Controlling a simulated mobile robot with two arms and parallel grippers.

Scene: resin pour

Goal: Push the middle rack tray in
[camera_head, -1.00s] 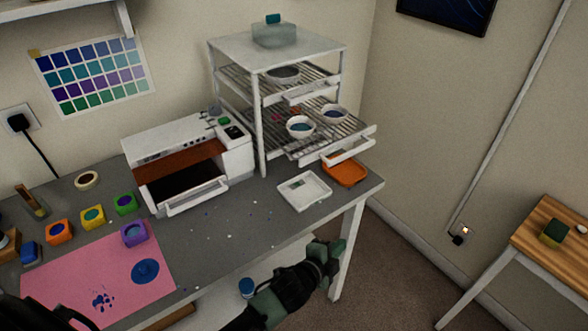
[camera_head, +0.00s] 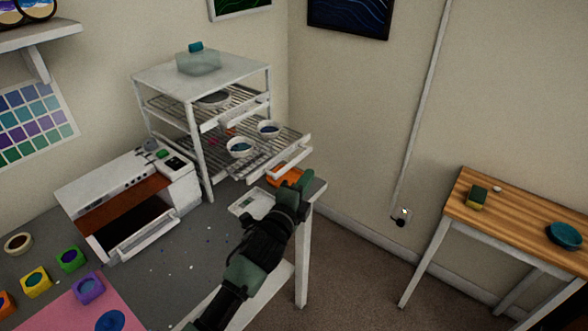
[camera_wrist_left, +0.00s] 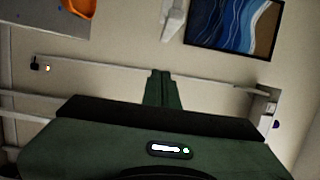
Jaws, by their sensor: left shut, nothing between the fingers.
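The white wire rack (camera_head: 202,78) stands at the back of the grey table. Its middle tray (camera_head: 290,138) sticks out well past the frame toward the front right and carries two small bowls, a nearer one (camera_head: 239,148) and a farther one (camera_head: 269,129). My left gripper (camera_head: 305,180) is shut and empty, just in front of and below the tray's front bar, with a visible gap in the head view. In the left wrist view its closed fingers (camera_wrist_left: 163,88) point toward the wall. My right gripper is not in view.
An orange tray (camera_head: 284,176) and a white scale (camera_head: 251,203) lie below the pulled-out tray, partly behind my left gripper. A white printer-like machine (camera_head: 120,180) stands left of the rack. A wooden side table (camera_head: 520,215) is at right, with open floor between.

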